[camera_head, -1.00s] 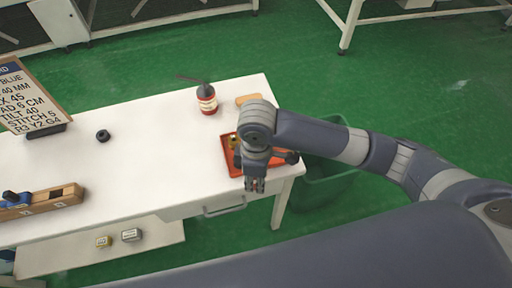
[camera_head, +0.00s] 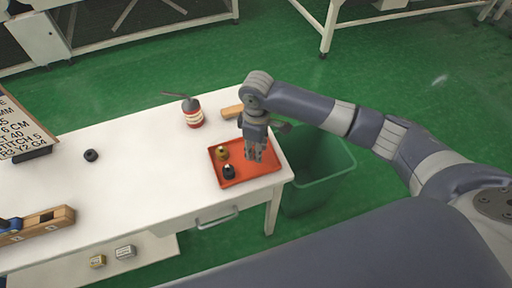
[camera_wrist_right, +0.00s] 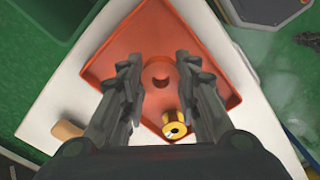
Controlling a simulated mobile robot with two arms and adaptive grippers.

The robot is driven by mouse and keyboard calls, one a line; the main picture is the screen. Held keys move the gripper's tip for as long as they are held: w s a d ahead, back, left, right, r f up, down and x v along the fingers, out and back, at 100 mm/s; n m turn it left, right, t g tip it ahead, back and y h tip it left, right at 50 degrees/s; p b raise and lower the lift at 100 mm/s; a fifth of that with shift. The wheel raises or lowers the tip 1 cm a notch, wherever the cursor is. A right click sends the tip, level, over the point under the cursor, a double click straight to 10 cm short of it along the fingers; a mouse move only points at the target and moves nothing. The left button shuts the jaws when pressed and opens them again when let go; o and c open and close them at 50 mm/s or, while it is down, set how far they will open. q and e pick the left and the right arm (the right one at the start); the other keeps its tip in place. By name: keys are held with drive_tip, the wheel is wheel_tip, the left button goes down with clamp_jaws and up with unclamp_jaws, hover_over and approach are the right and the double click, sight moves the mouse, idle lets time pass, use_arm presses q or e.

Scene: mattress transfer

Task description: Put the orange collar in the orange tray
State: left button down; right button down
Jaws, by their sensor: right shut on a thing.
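The orange tray (camera_head: 243,179) lies on the near right part of the white table. It fills much of the right wrist view (camera_wrist_right: 150,38). A yellow collar (camera_head: 222,154) and a black collar (camera_head: 229,172) stand in the tray; the yellow one also shows in the wrist view (camera_wrist_right: 174,129). My right gripper (camera_head: 256,156) points down over the tray's right part. In the wrist view its fingers (camera_wrist_right: 160,88) are on both sides of the orange collar (camera_wrist_right: 160,76), shut on it. The collar's exact height above the tray floor is hard to tell. My left gripper is not visible.
A bottle with a spout (camera_head: 191,113) and a wooden piece (camera_head: 232,111) stand behind the tray. A black ring (camera_head: 91,155) lies further left, near a sign board (camera_head: 20,132). A green bin (camera_head: 318,170) stands right of the table.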

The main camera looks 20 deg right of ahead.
drive_tip(key=shift+w+d+f, duration=0.1)
drive_tip(key=shift+w+d, duration=0.05)
drive_tip(key=shift+w, duration=0.4)
drive_tip(key=shift+w+d+f, duration=0.1)
drive_tip(key=shift+w+d, duration=0.05)
drive_tip(key=shift+w, duration=0.35)
drive_tip(key=shift+f+p, duration=0.4)
drive_tip(key=shift+f, duration=1.25)
drive_tip(key=shift+f, duration=0.15)
drive_tip(key=c, duration=1.2)
unclamp_jaws()
wheel_tip(320, 180, up, 12)
drive_tip(key=b, duration=0.1)
